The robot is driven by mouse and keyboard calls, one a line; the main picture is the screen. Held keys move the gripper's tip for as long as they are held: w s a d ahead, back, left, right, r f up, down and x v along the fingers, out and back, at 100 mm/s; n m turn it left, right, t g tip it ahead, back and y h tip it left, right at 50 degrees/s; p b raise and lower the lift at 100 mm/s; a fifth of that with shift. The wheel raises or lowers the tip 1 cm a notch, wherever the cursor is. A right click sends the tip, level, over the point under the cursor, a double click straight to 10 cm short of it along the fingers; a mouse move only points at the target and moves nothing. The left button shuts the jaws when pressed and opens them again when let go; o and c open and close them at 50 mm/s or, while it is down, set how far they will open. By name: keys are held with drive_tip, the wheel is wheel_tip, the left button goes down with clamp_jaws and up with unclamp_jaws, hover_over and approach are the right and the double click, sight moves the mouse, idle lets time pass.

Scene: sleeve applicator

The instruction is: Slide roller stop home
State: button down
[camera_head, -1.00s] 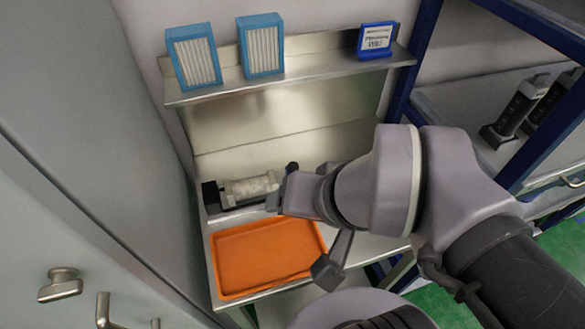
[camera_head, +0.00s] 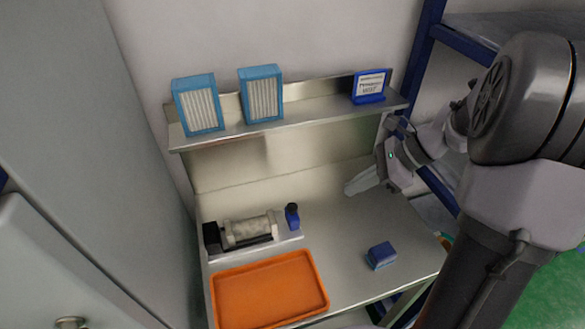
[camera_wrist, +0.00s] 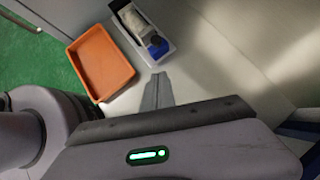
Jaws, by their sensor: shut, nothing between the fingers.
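The sleeve applicator, a dark-ended fixture with a pale roller (camera_head: 247,229), lies at the left of the bench. A dark blue upright piece, which looks like the roller stop (camera_head: 292,216), stands at the fixture's right end. A small gap seems to separate it from the roller. In the wrist view the roller (camera_wrist: 132,20) and the blue stop (camera_wrist: 157,45) show at the top. My gripper (camera_head: 352,187) is shut and empty, well to the right of the stop and clear of it. Its closed fingers (camera_wrist: 157,84) point towards the fixture in the wrist view.
An orange tray (camera_head: 217,302) lies in front of the fixture. A small blue block (camera_head: 381,256) sits on the bench at right. The shelf (camera_head: 320,107) above holds two blue-framed filters (camera_head: 198,104) and a blue label stand (camera_head: 370,86). The bench middle is clear.

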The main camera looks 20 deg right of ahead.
drive_tip(key=shift+f, duration=0.1)
drive_tip(key=b, duration=0.5)
approach(292, 215)
wheel_tip(292, 215, down, 2)
drive_tip(key=d, duration=0.2)
drive_tip(key=a, duration=0.1)
drive_tip(key=w+a, duration=0.1)
drive_tip(key=a+f+b, duration=0.1)
drive_tip(key=a, duration=0.1)
drive_tip(key=shift+w, duration=0.4)
drive_tip(key=a, duration=0.5)
drive_tip(key=shift+s, duration=0.1)
